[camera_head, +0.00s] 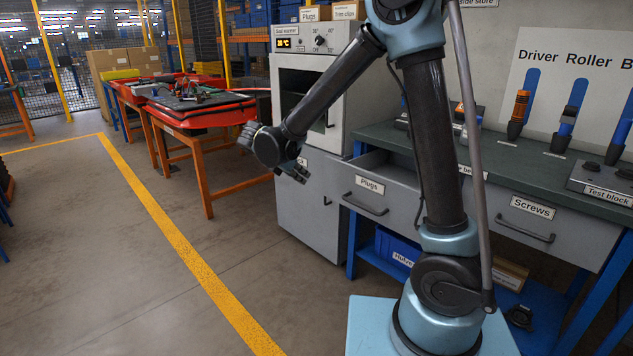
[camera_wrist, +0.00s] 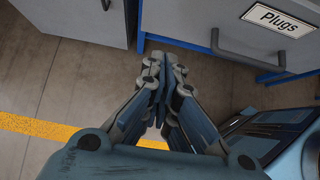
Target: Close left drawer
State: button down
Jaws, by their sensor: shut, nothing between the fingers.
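The left drawer (camera_head: 397,205) has a grey front with a "Plugs" label and a bar handle. It is pulled out from the bench, and part of its inside shows above the front. In the wrist view the same drawer (camera_wrist: 205,20) is at the upper right, with its handle (camera_wrist: 250,58) right of my fingers. My gripper (camera_head: 292,171) is shut and empty, left of the drawer and in front of the grey cabinet. In the wrist view its fingertips (camera_wrist: 165,62) meet just below the drawer's left end, apart from the handle.
The "Screws" drawer (camera_head: 531,222) on the right looks flush with the bench. The grey cabinet (camera_head: 312,207) with the seal warmer (camera_head: 300,50) stands left of the drawer. A blue bin (camera_head: 393,247) sits below on the shelf. Floor in front of the cabinet is clear.

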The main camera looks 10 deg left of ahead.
send_near(331, 188)
notch_tip(331, 188, down, 4)
jog(key=shift+w+d+r, duration=0.25)
jog(key=shift+w+d, duration=0.85)
jog(key=shift+w, duration=0.15)
